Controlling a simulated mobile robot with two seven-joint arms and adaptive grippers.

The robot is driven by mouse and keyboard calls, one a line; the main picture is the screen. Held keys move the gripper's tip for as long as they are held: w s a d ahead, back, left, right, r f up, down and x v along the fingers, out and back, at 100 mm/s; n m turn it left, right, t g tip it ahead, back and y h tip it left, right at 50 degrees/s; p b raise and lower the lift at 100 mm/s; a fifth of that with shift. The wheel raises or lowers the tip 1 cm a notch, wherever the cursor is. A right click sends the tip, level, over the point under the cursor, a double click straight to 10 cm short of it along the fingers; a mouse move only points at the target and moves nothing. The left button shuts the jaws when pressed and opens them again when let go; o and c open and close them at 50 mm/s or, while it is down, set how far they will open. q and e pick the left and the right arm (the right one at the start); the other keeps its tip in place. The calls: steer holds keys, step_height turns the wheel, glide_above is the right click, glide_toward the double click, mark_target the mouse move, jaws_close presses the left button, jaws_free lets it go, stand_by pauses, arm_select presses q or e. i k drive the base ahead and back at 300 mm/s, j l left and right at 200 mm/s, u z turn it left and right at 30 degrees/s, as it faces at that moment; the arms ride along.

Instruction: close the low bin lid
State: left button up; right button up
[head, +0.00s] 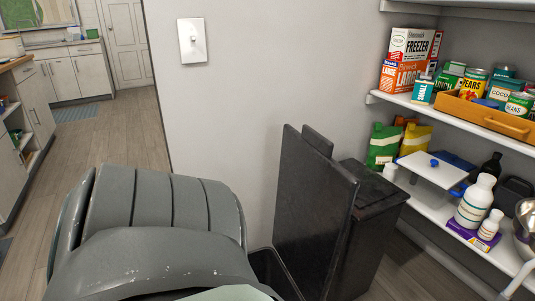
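A black bin lid (312,215) stands open, nearly upright and slightly tilted, against the grey wall. Below and left of it shows the dark rim of an open bin (268,268). Most of that bin is hidden behind a large grey scuffed shape in the foreground, which looks like part of my own body. Neither of my grippers shows in the head view.
A second black bin (372,235) stands right behind the raised lid, its top apparently shut. White shelves (430,205) with cans, boxes and bottles are on the right. A light switch (193,41) is on the wall. Wooden floor (110,140) lies clear at left.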

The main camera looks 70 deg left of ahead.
mark_target(315, 198)
steer(key=k+u, duration=0.3)
steer(key=k+j+u, duration=0.15)
steer(key=k+u, duration=0.15)
steer(key=k, duration=0.2)
steer(key=u, duration=0.35)
steer(key=i+j+u, duration=0.1)
steer(key=u, duration=0.25)
steer(key=i+u, duration=0.1)
steer(key=u, duration=0.25)
steer(key=i+l+u, duration=0.15)
steer(key=l+u, duration=0.15)
steer(key=u, duration=0.2)
steer(key=i+l+u, duration=0.15)
steer(key=l+u, duration=0.2)
steer(key=u, duration=0.15)
steer(key=l, duration=0.9)
steer(key=i+l, duration=0.1)
steer(key=l, duration=0.8)
steer(key=k+j+u, duration=0.1)
steer(key=j, duration=0.15)
steer(key=i+j+u, duration=0.1)
